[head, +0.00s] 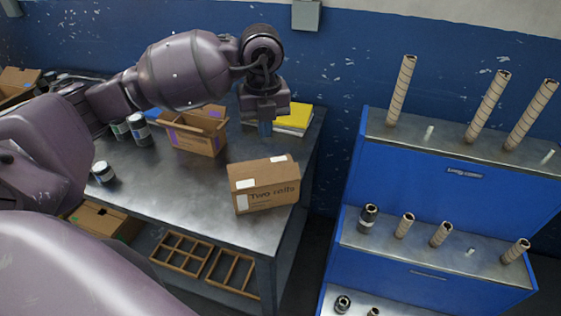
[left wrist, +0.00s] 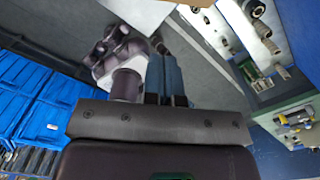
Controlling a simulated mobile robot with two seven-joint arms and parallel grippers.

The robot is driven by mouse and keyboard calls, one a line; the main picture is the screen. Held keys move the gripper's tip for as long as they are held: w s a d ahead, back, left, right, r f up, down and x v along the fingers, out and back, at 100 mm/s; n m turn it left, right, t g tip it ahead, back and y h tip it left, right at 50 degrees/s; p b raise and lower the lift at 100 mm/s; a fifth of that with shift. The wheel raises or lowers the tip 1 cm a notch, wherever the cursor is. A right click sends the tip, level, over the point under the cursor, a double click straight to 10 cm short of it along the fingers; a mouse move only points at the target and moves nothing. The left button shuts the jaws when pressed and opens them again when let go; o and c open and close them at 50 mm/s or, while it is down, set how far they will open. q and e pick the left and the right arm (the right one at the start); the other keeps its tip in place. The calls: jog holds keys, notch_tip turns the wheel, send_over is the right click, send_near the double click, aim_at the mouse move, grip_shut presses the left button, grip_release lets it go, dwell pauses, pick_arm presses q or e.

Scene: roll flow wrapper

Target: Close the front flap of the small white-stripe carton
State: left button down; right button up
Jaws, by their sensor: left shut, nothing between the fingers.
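A small brown carton (head: 263,187) with "Two rolls" printed on its front stands near the right end of the metal table. It has white patches on its front and top, and its top looks closed. I cannot tell the state of every flap. My left gripper (head: 265,128) points down behind this carton, apart from it in the picture. Its blue-grey fingers are together and empty in the left wrist view (left wrist: 166,78). The carton's far side is hidden in the head view. My right gripper is not in view.
An open carton with purple marks (head: 197,130) stands to the left. Yellow-topped stacked items (head: 294,119) lie at the table's back right. Several dark jars (head: 139,129) stand on the left. A blue stepped rack (head: 440,180) holding cardboard tubes stands right of the table.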

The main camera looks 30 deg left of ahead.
pick_arm(q)
send_over(264, 174)
jog(key=s+d, duration=0.2)
notch_tip(264, 174, down, 10)
jog(key=shift+w+a+f+b, duration=0.2)
jog(key=shift+w+a+f, duration=0.15)
jog(key=shift+f, duration=0.25)
jog(key=shift+w+a+f+b, duration=0.2)
jog(key=shift+w+a+f, duration=0.15)
jog(key=shift+f, duration=0.2)
jog(key=shift+w+a+f, duration=0.2)
jog(key=shift+w+f, duration=0.1)
jog(key=shift+f, duration=0.1)
jog(key=shift+r, duration=0.1)
